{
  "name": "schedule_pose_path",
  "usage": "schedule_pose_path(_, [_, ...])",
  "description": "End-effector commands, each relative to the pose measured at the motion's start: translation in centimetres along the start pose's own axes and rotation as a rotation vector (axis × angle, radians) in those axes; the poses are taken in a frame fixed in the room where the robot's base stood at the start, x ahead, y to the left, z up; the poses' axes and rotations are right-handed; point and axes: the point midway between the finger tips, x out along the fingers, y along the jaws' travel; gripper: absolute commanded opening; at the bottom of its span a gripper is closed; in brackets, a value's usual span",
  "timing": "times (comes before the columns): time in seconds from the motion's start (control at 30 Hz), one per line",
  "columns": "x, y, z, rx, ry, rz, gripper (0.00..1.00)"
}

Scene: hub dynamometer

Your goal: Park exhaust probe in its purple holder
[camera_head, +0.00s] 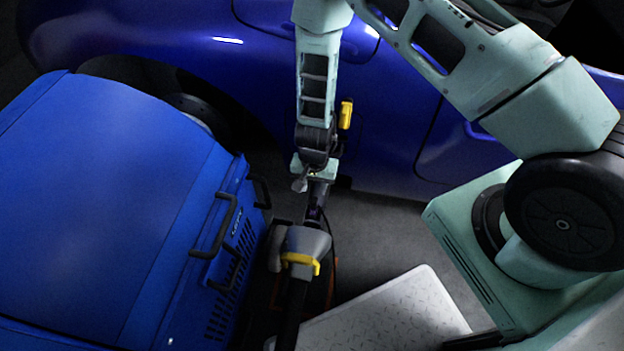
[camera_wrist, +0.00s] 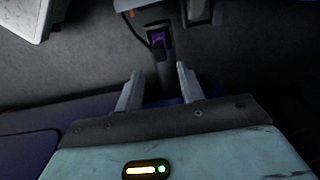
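My gripper (camera_wrist: 158,74) shows in the wrist view with its two pale fingers apart, so it is open. A dark bar, seemingly the exhaust probe (camera_wrist: 164,72), lies between the fingers with a visible gap on each side. Its far end meets a dark housing with a purple inside, which looks like the purple holder (camera_wrist: 157,37). In the head view my gripper (camera_head: 314,174) points down at the middle. The dark probe (camera_head: 319,191) shows just below it, and a small purple patch of the holder (camera_head: 315,213) shows below that. How deep the probe sits is unclear.
A grey head with a yellow handle (camera_head: 304,248) stands close below the holder. A blue cabinet with black handles (camera_head: 110,200) is at left, and a blue car (camera_head: 240,90) is behind. A tread-plate platform (camera_head: 390,312) lies at lower right. Grey floor (camera_head: 375,225) is open between.

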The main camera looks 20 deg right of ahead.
Motion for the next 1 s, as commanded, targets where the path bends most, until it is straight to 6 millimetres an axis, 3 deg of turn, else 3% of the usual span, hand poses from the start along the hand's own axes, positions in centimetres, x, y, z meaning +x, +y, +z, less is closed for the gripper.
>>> schedule_pose_path(0.7, [7.6,0.0,0.1,-0.001,-0.002,0.000,0.38])
schedule_pose_path(1.0, [8.5,0.0,0.0,-0.001,-0.001,-0.001,0.38])
